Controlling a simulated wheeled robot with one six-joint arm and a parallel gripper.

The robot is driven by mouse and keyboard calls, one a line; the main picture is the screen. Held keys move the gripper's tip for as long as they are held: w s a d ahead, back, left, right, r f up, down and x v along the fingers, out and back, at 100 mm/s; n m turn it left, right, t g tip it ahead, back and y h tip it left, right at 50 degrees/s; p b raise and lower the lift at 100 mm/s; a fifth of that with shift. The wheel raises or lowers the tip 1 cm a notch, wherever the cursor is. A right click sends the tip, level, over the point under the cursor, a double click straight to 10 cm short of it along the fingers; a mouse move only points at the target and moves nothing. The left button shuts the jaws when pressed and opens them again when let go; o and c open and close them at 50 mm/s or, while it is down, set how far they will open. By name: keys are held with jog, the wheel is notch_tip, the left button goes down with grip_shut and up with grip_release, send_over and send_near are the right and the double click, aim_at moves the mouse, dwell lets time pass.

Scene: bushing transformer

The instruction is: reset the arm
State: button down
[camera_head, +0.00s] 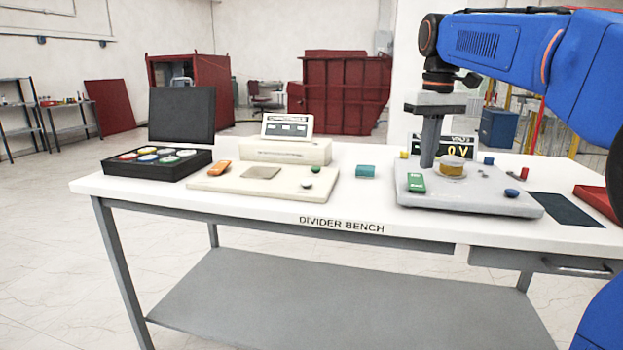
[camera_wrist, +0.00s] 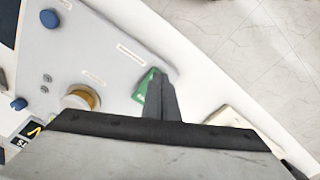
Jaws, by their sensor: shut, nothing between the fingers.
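My gripper (camera_head: 428,163) hangs from my blue arm over the grey panel (camera_head: 470,200) on the right of the bench, fingers pointing down. The fingers are shut together with nothing between them. In head view their tips sit just behind the green block (camera_head: 416,183) and left of the brass-coloured round part (camera_head: 452,167). In the wrist view the gripper fingers (camera_wrist: 158,80) partly cover the green block (camera_wrist: 144,86). The round part (camera_wrist: 82,97) is to their left there. I cannot tell exactly how high the tips are above the panel.
The white bench (camera_head: 350,210) also holds a black case (camera_head: 155,172) of coloured discs, a beige panel with a meter (camera_head: 287,127), a teal block (camera_head: 365,172), a dark mat (camera_head: 566,210) and a red tray (camera_head: 597,199). A display reading 0 V (camera_head: 457,149) stands behind the grey panel.

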jog(key=s+f+m+t, duration=0.2)
jog(key=s+f+t, duration=0.2)
jog(key=s+f, duration=2.4)
jog(key=shift+s+f, duration=0.3)
jog(key=shift+s, duration=0.3)
